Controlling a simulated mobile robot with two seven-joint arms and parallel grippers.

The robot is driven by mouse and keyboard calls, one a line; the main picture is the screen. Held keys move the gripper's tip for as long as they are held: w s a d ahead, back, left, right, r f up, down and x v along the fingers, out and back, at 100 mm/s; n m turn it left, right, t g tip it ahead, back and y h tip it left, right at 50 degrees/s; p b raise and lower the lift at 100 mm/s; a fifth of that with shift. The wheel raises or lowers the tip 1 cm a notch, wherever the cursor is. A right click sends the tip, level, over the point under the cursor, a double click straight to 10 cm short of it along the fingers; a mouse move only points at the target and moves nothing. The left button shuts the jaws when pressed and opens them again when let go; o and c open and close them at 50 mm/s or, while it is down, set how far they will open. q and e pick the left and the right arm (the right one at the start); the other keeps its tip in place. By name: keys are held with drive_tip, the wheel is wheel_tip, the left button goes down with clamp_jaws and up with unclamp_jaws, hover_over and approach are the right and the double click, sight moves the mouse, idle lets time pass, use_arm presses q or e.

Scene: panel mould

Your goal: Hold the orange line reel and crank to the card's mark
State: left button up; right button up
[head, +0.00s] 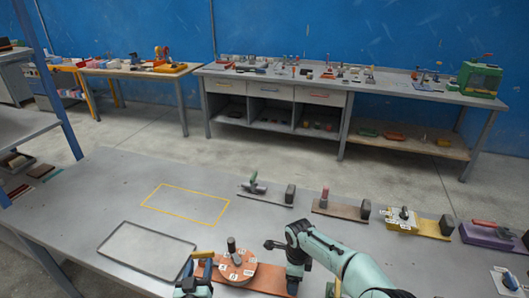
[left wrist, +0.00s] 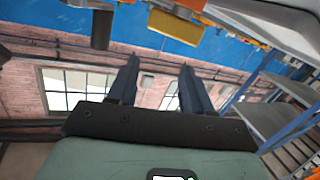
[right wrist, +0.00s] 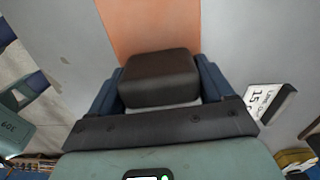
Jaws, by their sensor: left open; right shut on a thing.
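The orange line reel (head: 239,272) sits on an orange base plate (head: 270,281) at the table's near edge. It has white number labels around its dial and a dark upright crank knob (head: 231,244). My right gripper (right wrist: 160,90) is shut on the dark block (right wrist: 160,75) at the plate's right end. My left gripper (head: 200,268) is open just left of the reel, with its fingers apart and empty in the left wrist view (left wrist: 158,75).
Behind are a grey reel (head: 254,187), a brown one (head: 337,209), a yellow one (head: 404,219) and a purple one (head: 488,234). A grey tray (head: 147,246) and a yellow outlined rectangle (head: 186,203) lie to the left, both empty.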

use_arm(q)
drive_tip(key=w+a+n+g+y, duration=0.2)
drive_tip(key=w+a+n+g, duration=0.2)
drive_tip(key=w+a+n, duration=0.8)
drive_tip(key=shift+w+a+f+n+g, duration=0.25)
drive_tip(key=shift+w+n+g, duration=0.05)
use_arm(e)
drive_tip(key=o, duration=1.3)
